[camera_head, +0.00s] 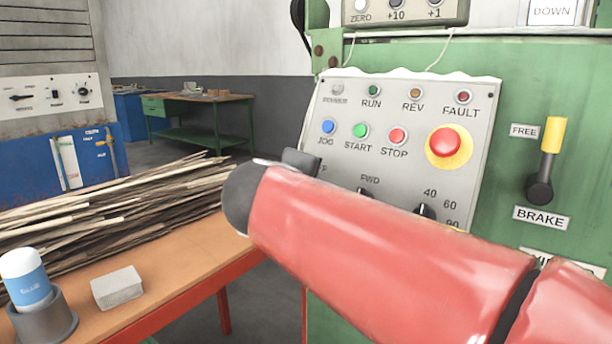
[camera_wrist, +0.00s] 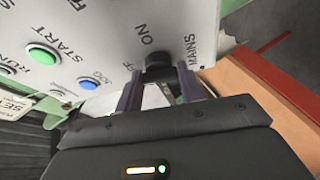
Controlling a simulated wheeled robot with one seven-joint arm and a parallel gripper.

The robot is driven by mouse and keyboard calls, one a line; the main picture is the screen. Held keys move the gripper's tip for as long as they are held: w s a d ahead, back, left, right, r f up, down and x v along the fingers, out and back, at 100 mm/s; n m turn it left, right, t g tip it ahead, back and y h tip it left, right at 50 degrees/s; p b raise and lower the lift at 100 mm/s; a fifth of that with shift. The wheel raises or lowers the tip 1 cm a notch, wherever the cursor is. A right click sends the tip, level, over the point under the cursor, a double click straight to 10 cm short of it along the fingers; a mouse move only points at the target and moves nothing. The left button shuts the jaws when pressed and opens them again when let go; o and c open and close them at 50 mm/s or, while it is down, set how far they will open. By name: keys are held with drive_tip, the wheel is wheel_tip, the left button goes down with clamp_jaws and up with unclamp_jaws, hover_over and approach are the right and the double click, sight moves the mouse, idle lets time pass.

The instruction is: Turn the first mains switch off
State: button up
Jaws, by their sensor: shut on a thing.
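The mains switch is a black knob (camera_wrist: 157,62) on the grey control panel (camera_wrist: 110,25), between the lettering "ON" and "MAINS" in the wrist view. Part of another label, ending in F, shows beside "ON". My gripper (camera_wrist: 160,73) has its two dark fingers on either side of the knob and is shut on it. The knob's pointer is not visible, so I cannot tell which way it is turned. In the head view my red arm crosses the lower left of the panel (camera_head: 330,95) and hides the switch and the fingers.
A red emergency button (camera_head: 445,143) and several small buttons sit above my arm. A brake lever (camera_head: 545,160) with a yellow grip is at right. A bench (camera_head: 190,262) with wooden strips (camera_head: 120,210), a grey block (camera_head: 117,287) and a glue bottle (camera_head: 26,278) stands at left.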

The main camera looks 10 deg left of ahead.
drive_tip(key=shift+n+p, duration=0.35)
drive_tip(key=shift+n, duration=0.15)
drive_tip(key=shift+g, duration=0.3)
drive_tip(key=o, duration=1)
drive_tip(key=v, duration=0.7)
drive_tip(key=shift+s, duration=0.4)
drive_tip(key=shift+r, duration=0.1)
